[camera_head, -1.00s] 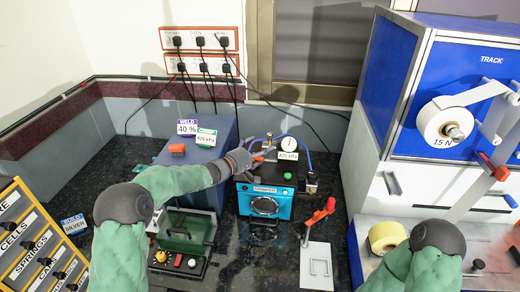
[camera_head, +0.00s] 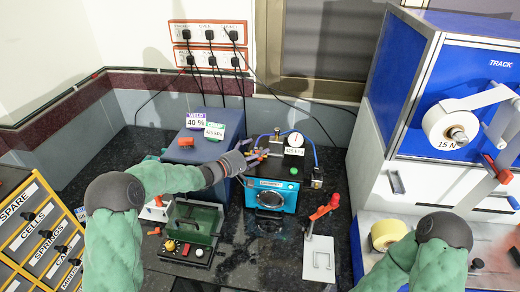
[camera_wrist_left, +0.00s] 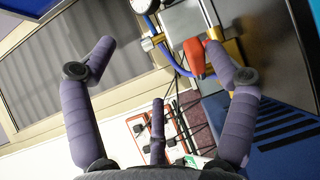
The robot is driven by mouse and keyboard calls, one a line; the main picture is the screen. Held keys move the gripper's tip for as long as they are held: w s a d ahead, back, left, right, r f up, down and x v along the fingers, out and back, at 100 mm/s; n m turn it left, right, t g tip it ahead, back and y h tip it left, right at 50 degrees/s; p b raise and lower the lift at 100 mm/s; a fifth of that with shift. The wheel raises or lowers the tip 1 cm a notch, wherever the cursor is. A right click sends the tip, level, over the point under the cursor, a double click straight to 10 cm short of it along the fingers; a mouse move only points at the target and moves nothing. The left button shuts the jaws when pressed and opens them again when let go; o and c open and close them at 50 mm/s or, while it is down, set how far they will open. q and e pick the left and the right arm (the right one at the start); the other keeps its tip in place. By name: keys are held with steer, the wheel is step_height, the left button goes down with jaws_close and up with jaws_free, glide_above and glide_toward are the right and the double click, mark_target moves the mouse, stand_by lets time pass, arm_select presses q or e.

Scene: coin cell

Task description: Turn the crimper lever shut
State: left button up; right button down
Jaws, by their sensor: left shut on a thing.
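The crimper (camera_head: 268,196) is a teal box with a black top, a round front port and a pressure gauge (camera_head: 295,139) above it. Its lever has an orange-red handle (camera_wrist_left: 194,57), seen close up in the left wrist view beside the right-hand fingertip. In the head view the fingers partly hide the lever. My right gripper is out of view.
A blue-grey weld box (camera_head: 196,152) stands left of the crimper, and a green press (camera_head: 190,228) in front of it. A red-handled lever (camera_head: 325,207) on a white plate stands at the right. A blue tube and black cables run behind. Dark counter shows between the devices.

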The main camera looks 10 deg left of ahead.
arm_select(q)
steer(key=shift+s+a+r+p, duration=0.35)
steer(key=shift+a+r, duration=0.25)
steer(key=shift+r, duration=0.05)
steer(key=shift+s+a+r+p, duration=0.35)
steer(key=shift+a+r, duration=0.2)
steer(key=shift+r, duration=0.1)
steer(key=shift+c, duration=0.5)
steer(key=shift+s+a+r+p, duration=0.1)
steer(key=shift+s+a+p, duration=0.05)
steer(key=shift+s, duration=0.35)
steer(key=shift+s+a+r+p, duration=0.1)
steer(key=shift+s+a+p, duration=0.05)
steer(key=shift+s, duration=0.35)
steer(key=shift+c, duration=0.6)
steer(key=shift+s+a+f+p, duration=0.65)
steer(key=shift+s+a+p, duration=0.1)
steer(key=shift+s+a, duration=0.25)
